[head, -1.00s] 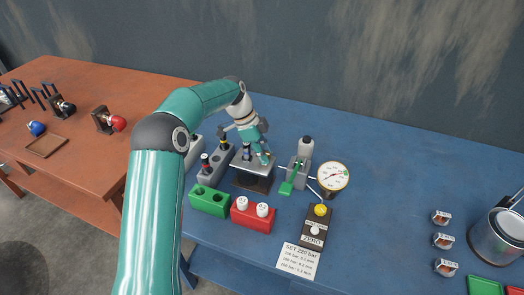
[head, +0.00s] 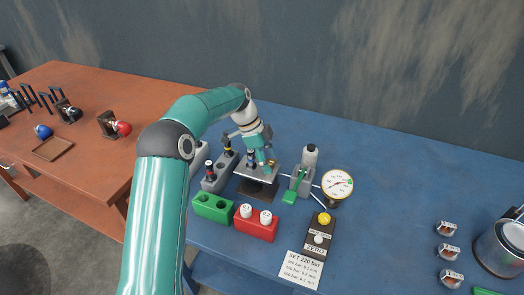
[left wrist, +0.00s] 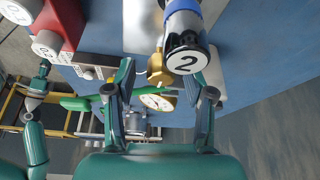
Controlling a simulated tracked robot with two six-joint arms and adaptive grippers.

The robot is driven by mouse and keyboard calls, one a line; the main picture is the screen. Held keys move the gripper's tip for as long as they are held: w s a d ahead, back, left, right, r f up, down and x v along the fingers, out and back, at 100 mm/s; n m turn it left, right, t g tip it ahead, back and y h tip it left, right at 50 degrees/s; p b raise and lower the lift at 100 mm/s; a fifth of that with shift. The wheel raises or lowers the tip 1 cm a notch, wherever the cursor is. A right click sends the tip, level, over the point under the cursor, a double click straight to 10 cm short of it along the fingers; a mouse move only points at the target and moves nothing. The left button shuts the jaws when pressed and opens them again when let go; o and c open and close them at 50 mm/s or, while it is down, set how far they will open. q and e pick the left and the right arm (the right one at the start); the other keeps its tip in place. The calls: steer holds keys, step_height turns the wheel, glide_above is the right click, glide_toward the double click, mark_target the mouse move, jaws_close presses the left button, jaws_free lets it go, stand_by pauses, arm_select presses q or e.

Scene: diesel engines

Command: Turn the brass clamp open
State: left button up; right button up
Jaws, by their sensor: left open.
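The brass clamp (left wrist: 157,68) shows in the left wrist view just beyond my fingertips, beside an injector (left wrist: 187,45) with a blue band and a "2" on its end. In the head view the clamp (head: 272,163) is a small yellow spot at the grey-topped stand (head: 259,189), partly hidden by my gripper. My left gripper (head: 263,158) is over the stand. In the left wrist view its fingers (left wrist: 164,95) are apart, with nothing clearly held between them. Whether they touch the clamp cannot be told. A small teal arm at the left of that view may be my right arm; its jaws are unclear.
A hand pump (head: 303,176) with a green lever and a pressure gauge (head: 338,184) stand close right of the stand. A green block (head: 213,209) and a red block (head: 256,225) with white caps are in front. A grey rack (head: 219,172) is left. The blue bench's right middle is free.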

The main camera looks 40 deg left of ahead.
arm_select(q)
steer(key=v, duration=1.1)
steer(key=shift+a+r, duration=0.2)
steer(key=shift+r, duration=0.05)
steer(key=shift+s, duration=0.1)
